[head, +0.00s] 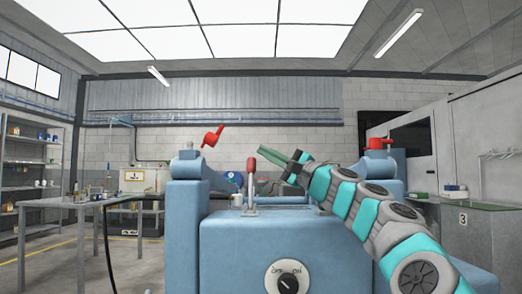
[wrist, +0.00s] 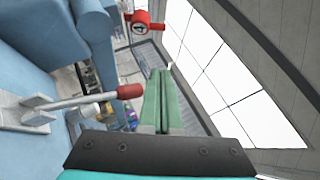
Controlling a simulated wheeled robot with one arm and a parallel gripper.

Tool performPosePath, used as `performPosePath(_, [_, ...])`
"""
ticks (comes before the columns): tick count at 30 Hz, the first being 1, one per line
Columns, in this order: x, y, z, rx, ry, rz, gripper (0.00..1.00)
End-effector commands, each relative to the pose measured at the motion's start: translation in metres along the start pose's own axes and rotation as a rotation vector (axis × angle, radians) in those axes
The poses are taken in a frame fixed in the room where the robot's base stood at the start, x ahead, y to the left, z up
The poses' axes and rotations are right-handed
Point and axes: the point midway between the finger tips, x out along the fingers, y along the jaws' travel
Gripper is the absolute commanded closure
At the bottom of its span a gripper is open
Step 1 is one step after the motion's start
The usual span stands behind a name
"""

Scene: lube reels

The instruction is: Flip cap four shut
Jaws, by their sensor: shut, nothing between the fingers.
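Two red caps are in the head view, and I cannot read which is number four. The left cap (head: 212,137) stands tilted up and to the side of its blue post (head: 188,190), so it looks open. The right red cap (head: 378,143) lies on top of the right blue post (head: 385,165). My gripper (head: 263,151) is shut and empty, its green fingers pointing left, apart from both caps. In the wrist view my gripper's fingers (wrist: 160,75) lie together, and a red cap (wrist: 142,27) shows beyond them, above left.
A lever with a red knob (head: 251,165) stands on the blue housing (head: 285,235) just below left of my fingers; its red grip is near them in the wrist view (wrist: 128,91). A rotary on/off switch (head: 288,280) is in front. A grey table (head: 60,203) stands left.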

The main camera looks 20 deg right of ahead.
Motion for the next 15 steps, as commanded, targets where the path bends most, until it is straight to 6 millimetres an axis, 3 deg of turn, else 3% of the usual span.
performPosePath(15, [0.068, 0.000, 0.000, -0.005, 0.001, 0.003, 1.00])
